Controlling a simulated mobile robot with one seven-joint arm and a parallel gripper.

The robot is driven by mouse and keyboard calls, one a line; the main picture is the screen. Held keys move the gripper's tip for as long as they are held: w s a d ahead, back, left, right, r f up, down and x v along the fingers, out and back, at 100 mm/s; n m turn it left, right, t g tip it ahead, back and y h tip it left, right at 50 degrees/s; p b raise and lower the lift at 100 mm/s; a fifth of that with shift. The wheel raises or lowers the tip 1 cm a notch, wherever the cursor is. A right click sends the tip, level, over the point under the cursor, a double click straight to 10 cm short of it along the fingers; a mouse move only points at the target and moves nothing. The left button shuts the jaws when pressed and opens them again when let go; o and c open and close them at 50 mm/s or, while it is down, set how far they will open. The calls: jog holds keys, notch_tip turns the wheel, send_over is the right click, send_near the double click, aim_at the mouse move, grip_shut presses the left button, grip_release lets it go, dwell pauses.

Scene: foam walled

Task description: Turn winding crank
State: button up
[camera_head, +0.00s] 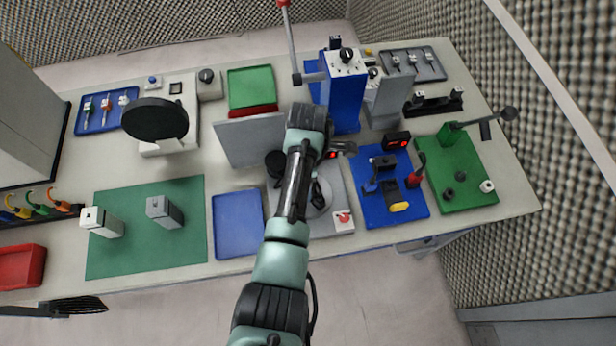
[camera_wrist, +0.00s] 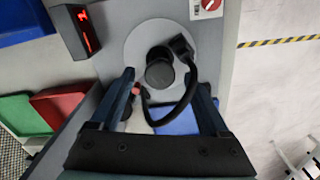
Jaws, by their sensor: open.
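The winding station is a grey base (camera_head: 335,222) with a pale round disc (camera_wrist: 133,45), a black upright knob (camera_wrist: 160,72) at its middle and a curved black arm (camera_wrist: 182,100) beside it. I cannot tell which black part is the crank's grip. My gripper (camera_wrist: 160,84) is open, with one dark finger on each side of the knob in the wrist view. I see no clear contact, and the height gap is hard to judge. In the head view my forearm hides much of the station and the gripper.
A red-digit display (camera_wrist: 80,28) and a red knob on a white plate (camera_head: 343,217) flank the disc. A blue press (camera_head: 343,95) stands behind. A blue tray (camera_head: 238,225) lies left and a blue mat (camera_head: 395,215) with parts lies right.

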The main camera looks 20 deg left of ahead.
jog(key=shift+f, duration=0.15)
grip_shut()
dwell(0.4)
jog(key=shift+m, duration=0.7)
